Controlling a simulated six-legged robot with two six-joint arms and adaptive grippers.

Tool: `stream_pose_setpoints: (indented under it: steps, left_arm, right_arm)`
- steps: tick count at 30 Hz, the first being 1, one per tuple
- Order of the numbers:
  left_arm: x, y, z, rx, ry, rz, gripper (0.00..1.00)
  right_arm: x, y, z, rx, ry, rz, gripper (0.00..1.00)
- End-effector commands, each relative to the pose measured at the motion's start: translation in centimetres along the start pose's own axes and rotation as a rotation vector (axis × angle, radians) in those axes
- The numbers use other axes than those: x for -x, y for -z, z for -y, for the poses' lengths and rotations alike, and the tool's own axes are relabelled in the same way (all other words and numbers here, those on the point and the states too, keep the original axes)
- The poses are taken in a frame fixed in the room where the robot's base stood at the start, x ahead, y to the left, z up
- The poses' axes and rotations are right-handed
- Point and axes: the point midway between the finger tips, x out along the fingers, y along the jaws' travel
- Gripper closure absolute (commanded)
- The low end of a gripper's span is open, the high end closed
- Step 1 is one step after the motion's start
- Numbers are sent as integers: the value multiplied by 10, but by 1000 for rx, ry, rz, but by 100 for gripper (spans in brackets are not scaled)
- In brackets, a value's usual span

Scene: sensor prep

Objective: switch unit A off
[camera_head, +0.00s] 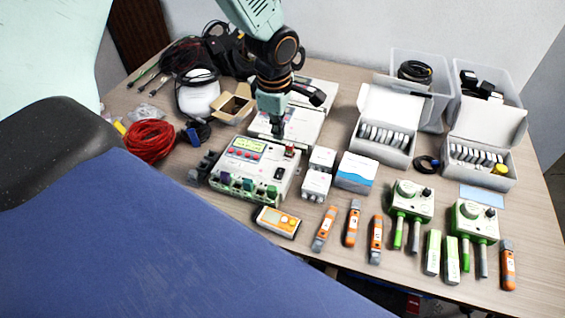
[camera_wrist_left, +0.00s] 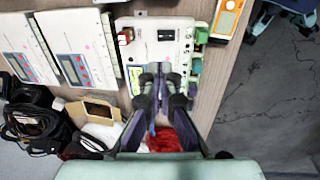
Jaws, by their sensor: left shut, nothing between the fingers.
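A white unit (camera_head: 232,185) stands on the table with a yellow-green display (camera_head: 237,144), red buttons, a black rocker switch (camera_head: 278,173) and a row of coloured terminals. A red part (camera_head: 290,150) sits near its back right corner. I cannot read which unit is labelled A. My left gripper (camera_head: 277,138) is shut and empty, pointing down over the back edge of this unit. In the left wrist view, the shut fingertips (camera_wrist_left: 164,70) lie over the unit (camera_wrist_left: 146,46), with the dark switch (camera_wrist_left: 166,34) beyond them and the red part (camera_wrist_left: 125,37) to the left.
Two more white units (camera_wrist_left: 87,68) with screens stand behind. Small white boxes (camera_head: 316,184) and a blue-white box (camera_head: 356,172) stand to the right. An orange meter (camera_head: 278,222) lies in front. Red cable (camera_head: 149,140) and a cardboard box (camera_head: 233,104) are at left.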

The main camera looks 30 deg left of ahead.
Motion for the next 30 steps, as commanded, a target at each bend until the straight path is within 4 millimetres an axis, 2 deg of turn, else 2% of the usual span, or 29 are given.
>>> stream_pose_setpoints:
  steps: [8,11,24,30]
  left_arm:
    - [-7,-1,-1,-3,2,-1,100]
    - [-20,-2,-1,-4,2,-1,100]
    - [-102,-2,-1,-3,2,-1,100]
    - [-130,-2,-1,-4,1,-1,100]
  right_arm:
    - [0,0,0,0,0,1,60]
    - [-1,0,0,0,0,1,60]
    - [-8,0,0,0,0,0,60]
    - [-12,0,0,0,0,1,60]
